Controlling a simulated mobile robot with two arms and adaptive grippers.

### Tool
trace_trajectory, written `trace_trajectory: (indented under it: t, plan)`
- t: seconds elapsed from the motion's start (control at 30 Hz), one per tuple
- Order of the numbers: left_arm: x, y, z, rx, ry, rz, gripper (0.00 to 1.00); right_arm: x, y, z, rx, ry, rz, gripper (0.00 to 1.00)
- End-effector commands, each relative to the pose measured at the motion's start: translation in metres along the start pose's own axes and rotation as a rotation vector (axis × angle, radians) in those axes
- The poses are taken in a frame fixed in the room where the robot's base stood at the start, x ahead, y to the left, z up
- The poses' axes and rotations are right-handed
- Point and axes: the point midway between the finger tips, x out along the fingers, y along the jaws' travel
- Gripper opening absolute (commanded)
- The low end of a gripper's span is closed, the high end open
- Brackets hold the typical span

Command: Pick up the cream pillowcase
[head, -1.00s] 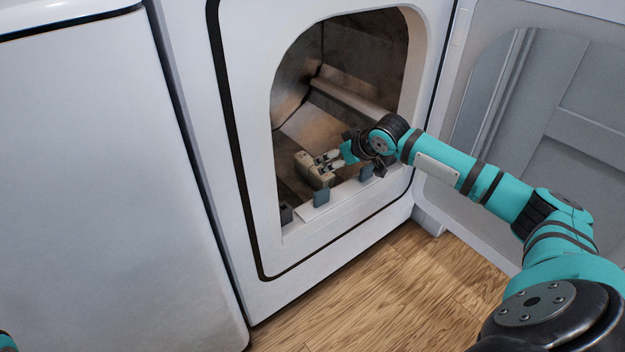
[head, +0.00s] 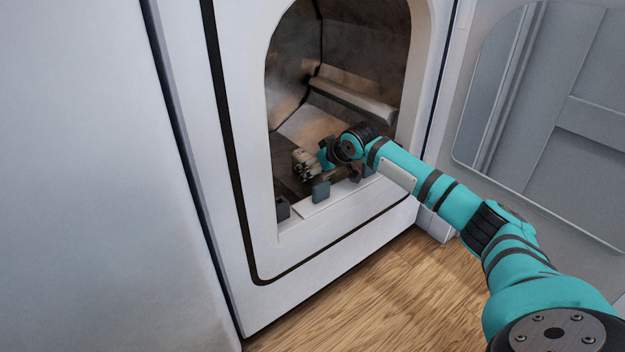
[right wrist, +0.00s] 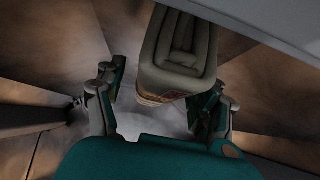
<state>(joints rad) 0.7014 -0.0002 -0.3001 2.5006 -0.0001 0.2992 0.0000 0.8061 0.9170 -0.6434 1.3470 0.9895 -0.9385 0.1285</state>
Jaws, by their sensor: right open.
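The cream pillowcase (head: 301,158) is a small folded bundle just inside the open dryer, low near the front lip of the opening. In the right wrist view the pillowcase (right wrist: 180,48) shows its folded end at the top middle. My right gripper (head: 313,167) reaches in through the opening and is at the pillowcase, partly hiding it. In the right wrist view my right gripper (right wrist: 165,85) is open, with one finger on each side of the pillowcase's near end. Contact cannot be made out. My left gripper is out of view.
The white dryer (head: 330,260) has a raised rim around its opening, with small grey blocks (head: 320,191) along the lower lip. A baffle (head: 352,100) crosses the drum. The open door (head: 560,190) is at right, a second white machine (head: 80,180) at left. Wood floor (head: 370,290) is clear.

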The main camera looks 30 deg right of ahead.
Motion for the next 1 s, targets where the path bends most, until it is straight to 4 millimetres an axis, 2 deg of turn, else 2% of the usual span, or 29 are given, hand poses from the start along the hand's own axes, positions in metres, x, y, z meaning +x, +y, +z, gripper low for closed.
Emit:
trace_trajectory:
  t: [0.3, 0.77, 0.8, 1.0]
  plan:
    - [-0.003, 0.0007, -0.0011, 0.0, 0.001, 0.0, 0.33, 0.004, 0.0002, -0.0008, -0.001, 0.0, 0.0, 0.7]
    - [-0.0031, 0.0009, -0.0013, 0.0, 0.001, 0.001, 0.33, 0.004, 0.0003, -0.0006, -0.001, 0.0, 0.001, 0.1]
    - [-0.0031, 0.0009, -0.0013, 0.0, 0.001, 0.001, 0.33, 0.0037, 0.0004, -0.0011, -0.001, 0.001, 0.001, 0.07]
    - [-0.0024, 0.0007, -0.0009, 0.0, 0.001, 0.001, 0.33, 0.003, 0.0004, -0.0017, -0.001, 0.001, 0.001, 0.07]
